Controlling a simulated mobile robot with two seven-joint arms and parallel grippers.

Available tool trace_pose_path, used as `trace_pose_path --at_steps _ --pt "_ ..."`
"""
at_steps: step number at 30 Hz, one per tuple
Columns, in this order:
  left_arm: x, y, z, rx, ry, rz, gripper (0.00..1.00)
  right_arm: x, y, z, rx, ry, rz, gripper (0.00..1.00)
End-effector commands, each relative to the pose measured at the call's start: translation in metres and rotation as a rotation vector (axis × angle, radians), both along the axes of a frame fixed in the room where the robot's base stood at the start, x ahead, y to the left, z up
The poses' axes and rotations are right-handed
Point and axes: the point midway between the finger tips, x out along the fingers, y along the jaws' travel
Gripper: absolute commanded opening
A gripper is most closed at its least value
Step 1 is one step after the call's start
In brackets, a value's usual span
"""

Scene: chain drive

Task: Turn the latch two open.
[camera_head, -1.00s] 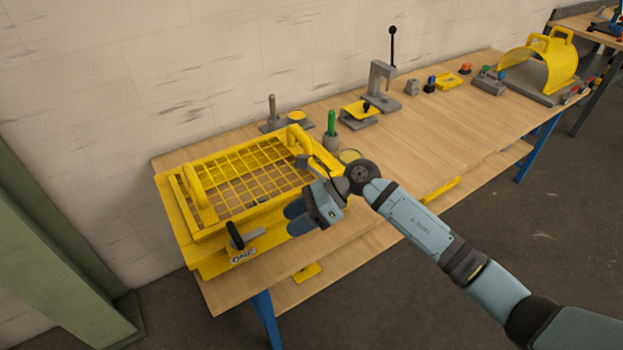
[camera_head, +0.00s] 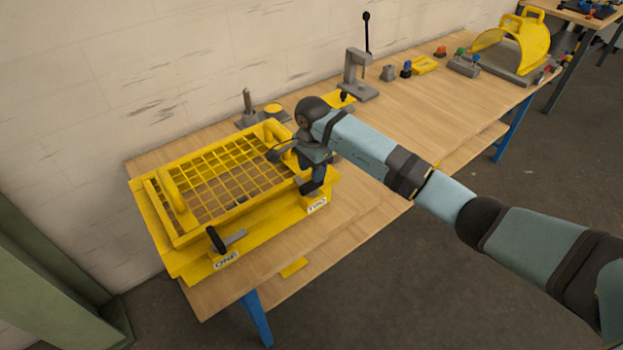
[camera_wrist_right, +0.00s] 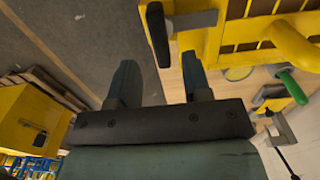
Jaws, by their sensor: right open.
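Latch two (camera_wrist_right: 158,36) shows in the right wrist view as a black knob with a grey bar (camera_wrist_right: 195,20), on the yellow guard's edge. My right gripper (camera_wrist_right: 158,62) is open. The knob appears just ahead of the gap between its two fingers; no contact shows. In the head view my right gripper (camera_head: 312,178) is at the guard's right corner, above the TWO label (camera_head: 317,204). It hides most of latch two there. The yellow mesh guard (camera_head: 166,240) lies on the bench. My left gripper is not in view.
Latch one (camera_head: 216,240), a black knob on a grey bar, is at the guard's front left corner. A green-handled tool (camera_wrist_right: 293,88) stands near the guard. A grey press (camera_head: 356,75) and small blocks stand further along the bench (camera_head: 420,115), with clear wood between.

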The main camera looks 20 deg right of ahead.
Motion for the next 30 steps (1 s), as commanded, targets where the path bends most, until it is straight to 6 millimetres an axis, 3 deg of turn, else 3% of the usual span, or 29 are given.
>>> trace_pose_path --at_steps 3,9,20,21,27,30 --pt "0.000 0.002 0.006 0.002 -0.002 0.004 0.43 -0.001 0.001 -0.022 0.003 0.004 -0.001 0.45" --pt "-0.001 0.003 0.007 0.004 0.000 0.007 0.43 0.000 0.001 -0.046 0.002 0.002 -0.001 0.45" --pt "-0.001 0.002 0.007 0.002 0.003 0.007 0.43 0.000 0.001 -0.053 0.002 0.000 0.001 0.45" --pt "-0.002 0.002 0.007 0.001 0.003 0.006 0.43 0.000 0.001 -0.053 0.002 0.000 0.001 0.42" --pt "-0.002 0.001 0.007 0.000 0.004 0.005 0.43 0.000 0.001 -0.053 0.002 0.000 0.001 0.00" --pt "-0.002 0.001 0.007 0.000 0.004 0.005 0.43 0.000 0.001 -0.053 0.002 0.000 0.000 0.00"
